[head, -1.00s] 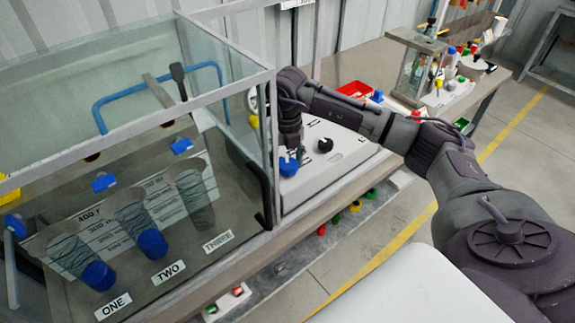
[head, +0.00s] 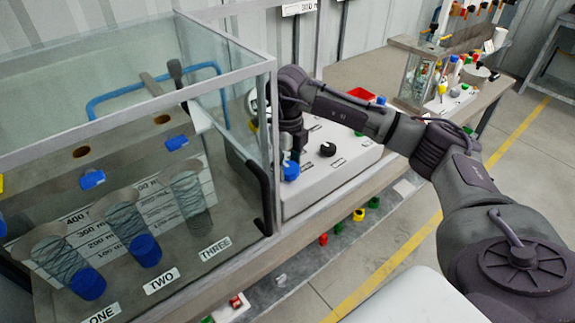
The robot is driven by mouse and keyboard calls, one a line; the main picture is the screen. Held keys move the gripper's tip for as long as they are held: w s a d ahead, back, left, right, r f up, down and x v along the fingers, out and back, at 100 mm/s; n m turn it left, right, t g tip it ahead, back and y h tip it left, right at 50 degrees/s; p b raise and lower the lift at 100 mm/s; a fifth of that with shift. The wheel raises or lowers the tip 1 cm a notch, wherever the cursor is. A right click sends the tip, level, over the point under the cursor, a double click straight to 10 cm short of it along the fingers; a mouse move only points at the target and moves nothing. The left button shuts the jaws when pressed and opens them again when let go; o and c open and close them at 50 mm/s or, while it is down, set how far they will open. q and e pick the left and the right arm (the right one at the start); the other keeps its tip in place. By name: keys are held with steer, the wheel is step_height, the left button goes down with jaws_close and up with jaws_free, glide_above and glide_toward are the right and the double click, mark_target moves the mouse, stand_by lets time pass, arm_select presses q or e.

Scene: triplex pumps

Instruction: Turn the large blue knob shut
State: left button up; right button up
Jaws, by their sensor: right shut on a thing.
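The large blue knob (head: 291,172) sits on the left part of the white sloped panel (head: 318,178), just right of the glass tank. My right gripper (head: 289,160) points down at it from above and is shut on it; the fingers cover the knob's upper part. The knob's marking and exact angle are too small to tell. A black knob (head: 328,149) sits on the same panel to the right. My left gripper is not in view.
A glass tank (head: 266,66) with cups labelled ONE, TWO and THREE (head: 214,249) fills the left. A red tray (head: 361,94) lies behind my right arm. Bench apparatus (head: 425,70) stands at the back right. The floor with a yellow line (head: 400,262) is clear.

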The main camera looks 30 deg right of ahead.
mark_target(287, 167)
stand_by(0.3)
steer(key=o, duration=1.2)
steer(key=shift+c, duration=0.2)
step_height(287, 167, up, 12)
